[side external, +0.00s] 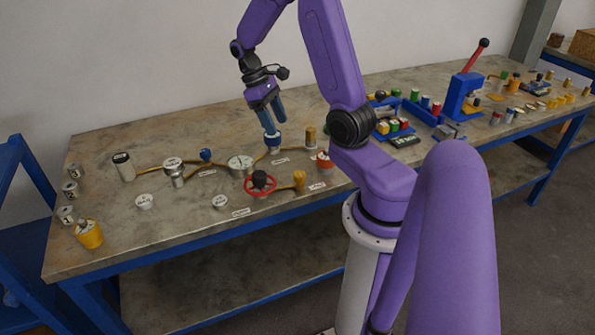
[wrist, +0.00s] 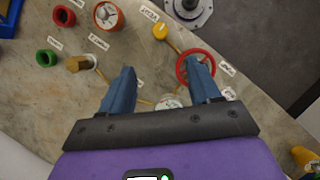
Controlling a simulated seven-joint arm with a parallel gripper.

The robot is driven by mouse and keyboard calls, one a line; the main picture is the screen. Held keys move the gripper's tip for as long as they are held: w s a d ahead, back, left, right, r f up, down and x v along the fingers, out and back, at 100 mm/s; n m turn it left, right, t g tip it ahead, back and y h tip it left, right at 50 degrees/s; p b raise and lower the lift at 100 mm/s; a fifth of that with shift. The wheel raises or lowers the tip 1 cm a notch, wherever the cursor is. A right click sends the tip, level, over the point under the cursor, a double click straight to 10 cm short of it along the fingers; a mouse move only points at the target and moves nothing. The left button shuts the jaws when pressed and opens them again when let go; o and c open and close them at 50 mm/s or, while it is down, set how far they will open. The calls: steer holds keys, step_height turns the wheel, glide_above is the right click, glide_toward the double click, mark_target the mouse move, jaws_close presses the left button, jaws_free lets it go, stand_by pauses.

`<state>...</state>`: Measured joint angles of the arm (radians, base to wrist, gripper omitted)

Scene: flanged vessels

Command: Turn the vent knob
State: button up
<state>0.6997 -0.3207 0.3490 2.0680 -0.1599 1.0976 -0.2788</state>
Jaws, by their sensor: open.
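A blue knob (side external: 272,140) sits just below my gripper (side external: 267,122) in the side view. Another blue knob (side external: 206,155) stands further left. My gripper points down with its fingers apart and nothing seen between them. In the wrist view my gripper (wrist: 162,88) spans bare bench and pipe, and the blue knob under it is not visible there. Whether the fingers touch that knob is unclear.
A red handwheel (side external: 260,183) with a black hub and a yellow knob (side external: 299,179) stand in front. Brass pipes link fittings. The back-left bench is clear.

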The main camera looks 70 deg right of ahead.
mark_target(299, 173)
steer(key=x, duration=1.7)
steer(key=shift+f, duration=0.1)
steer(key=c, duration=1)
